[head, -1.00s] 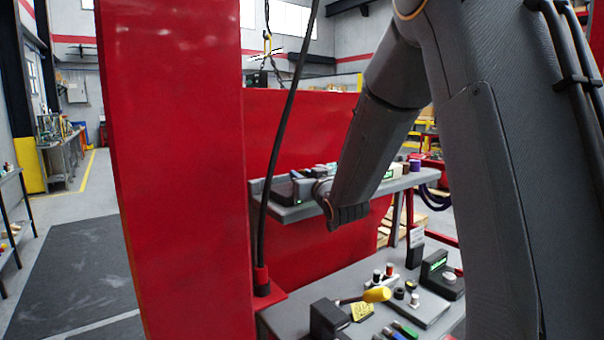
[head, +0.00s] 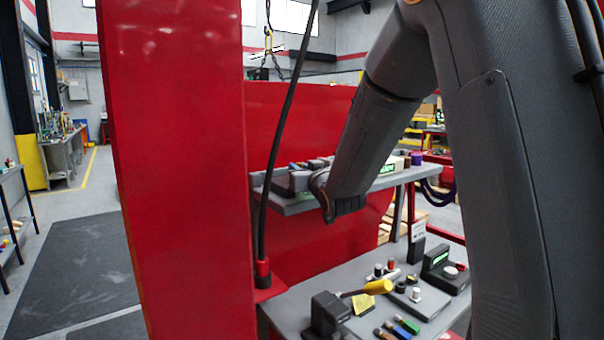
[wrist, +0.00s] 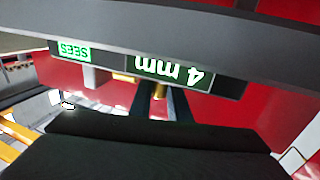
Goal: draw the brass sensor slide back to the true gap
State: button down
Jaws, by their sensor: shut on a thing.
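The brass sensor slide (wrist: 160,91) shows in the wrist view as a small gold piece between the two dark fingers of my gripper (wrist: 162,103). My gripper is shut on it, just below the display. The gap display (wrist: 175,71) appears upside down and reads "4 mm" in white. A green "SEES" sign (wrist: 74,51) is lit at its left. In the head view the gripper and the slide are hidden behind my arm at the upper shelf (head: 300,207). Part of a green-lit display (head: 388,168) shows to the right of my arm there.
A red panel (head: 180,180) stands close on the left, with a black cable (head: 285,110) beside it. The lower bench (head: 300,300) carries a yellow-handled lever (head: 378,287), knobs and another green display (head: 438,258). The floor at left (head: 80,250) is clear.

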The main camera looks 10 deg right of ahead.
jog(key=c, duration=1.9)
grip_release()
jog(key=shift+c, duration=0.2)
jog(key=shift+s+d+b, duration=0.2)
jog(key=shift+s+b, duration=0.3)
jog(key=shift+s, duration=0.8)
jog(key=shift+s+d+b, duration=0.15)
jog(key=shift+s+b, duration=0.35)
jog(key=shift+s, duration=0.8)
jog(key=shift+s+d+b, duration=0.2)
jog(key=shift+s+b, duration=0.3)
jog(key=shift+s, duration=0.8)
